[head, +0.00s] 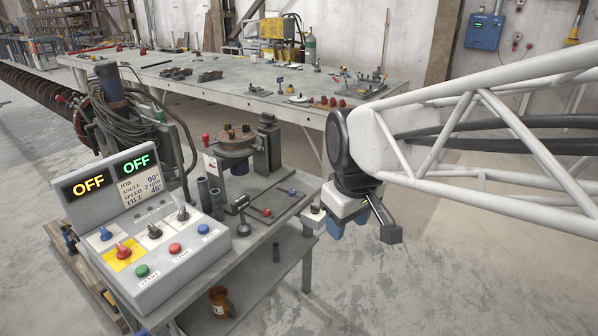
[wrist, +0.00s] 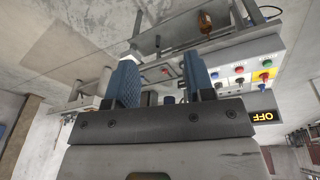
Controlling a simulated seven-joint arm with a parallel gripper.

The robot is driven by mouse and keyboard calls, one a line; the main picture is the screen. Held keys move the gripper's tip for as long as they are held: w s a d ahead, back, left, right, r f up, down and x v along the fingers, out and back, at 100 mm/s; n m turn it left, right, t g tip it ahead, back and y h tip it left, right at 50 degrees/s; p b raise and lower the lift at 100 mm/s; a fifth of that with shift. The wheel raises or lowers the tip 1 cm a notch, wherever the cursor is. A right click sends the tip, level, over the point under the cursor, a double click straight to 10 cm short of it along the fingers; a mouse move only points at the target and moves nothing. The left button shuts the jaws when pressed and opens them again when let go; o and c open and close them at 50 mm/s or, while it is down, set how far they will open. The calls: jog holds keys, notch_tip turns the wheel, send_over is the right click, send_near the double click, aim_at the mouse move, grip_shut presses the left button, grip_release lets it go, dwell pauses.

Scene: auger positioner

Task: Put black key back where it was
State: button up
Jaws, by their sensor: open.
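My gripper (head: 332,222) hangs in the air to the right of the small steel workbench (head: 268,256). In the wrist view its two blue fingers (wrist: 161,78) stand wide apart with nothing held between them. I cannot make out for certain which thing is the black key. A dark upright piece with a knobbed top (head: 241,213) stands on the bench just right of the control box. Dark rotary knobs (head: 155,231) sit on the face of the control box (head: 138,222), left of my gripper.
A round turntable (head: 236,147) stands behind the control box, with short dark tubes (head: 210,196) in front of it. A long worktable (head: 230,90) with tools stands behind. The floor right of the bench is clear.

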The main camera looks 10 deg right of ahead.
jog(key=s+d+f+m, duration=0.2)
jog(key=s+m, duration=0.3)
jog(key=s, duration=0.5)
jog(key=shift+f, duration=0.5)
jog(key=shift+d, duration=0.1)
dwell(0.4)
